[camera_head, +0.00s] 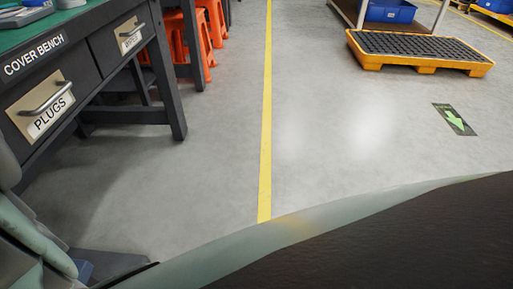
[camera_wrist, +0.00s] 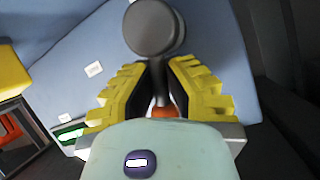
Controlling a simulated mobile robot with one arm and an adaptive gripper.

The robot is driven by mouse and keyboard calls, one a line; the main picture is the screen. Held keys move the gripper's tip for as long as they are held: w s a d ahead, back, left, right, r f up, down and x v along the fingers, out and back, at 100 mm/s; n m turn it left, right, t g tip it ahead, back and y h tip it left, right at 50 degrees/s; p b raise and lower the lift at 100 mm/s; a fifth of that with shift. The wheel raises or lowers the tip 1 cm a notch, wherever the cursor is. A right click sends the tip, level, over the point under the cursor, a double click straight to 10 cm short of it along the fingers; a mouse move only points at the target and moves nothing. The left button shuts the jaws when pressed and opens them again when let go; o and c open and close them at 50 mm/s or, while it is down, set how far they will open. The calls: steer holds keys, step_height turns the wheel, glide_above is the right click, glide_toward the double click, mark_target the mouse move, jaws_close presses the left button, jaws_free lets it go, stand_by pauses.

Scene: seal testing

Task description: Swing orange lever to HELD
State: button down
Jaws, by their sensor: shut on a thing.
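In the wrist view, my gripper (camera_wrist: 160,76) has two yellow ridged fingers with dark inner pads. They are closed in on a narrow stem between them. A small orange part, seemingly the orange lever (camera_wrist: 164,111), shows low between the fingers. A round dark grey knob (camera_wrist: 153,27) stands just past the fingertips, in line with the stem. Much of the lever is hidden by the fingers and my pale wrist housing. Behind is a blue-grey panel (camera_wrist: 215,50) with small white labels, too small to read. No HELD mark is legible. The head view shows neither lever nor gripper.
In the head view, a dark cover bench (camera_head: 92,60) with labelled drawers stands at left, with orange stools (camera_head: 205,45) behind it. A yellow spill pallet (camera_head: 420,50) lies at upper right. The floor around the yellow line (camera_head: 266,130) is clear.

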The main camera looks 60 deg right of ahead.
steer(key=shift+n+h, duration=0.3)
steer(key=shift+h, duration=0.1)
steer(key=shift+s+a+t, duration=0.1)
steer(key=shift+a+t, duration=0.15)
steer(key=shift+t, duration=0.05)
steer(key=shift+s, duration=0.1)
steer(key=shift+s+a+n+t+h+b, duration=0.15)
steer(key=shift+a+n+t+h+b, duration=0.2)
steer(key=shift+n+b, duration=0.45)
stand_by(1.3)
steer(key=c, duration=1)
jaws_free()
steer(key=shift+d, duration=0.1)
steer(key=shift+s, duration=0.1)
steer(key=v, duration=0.7)
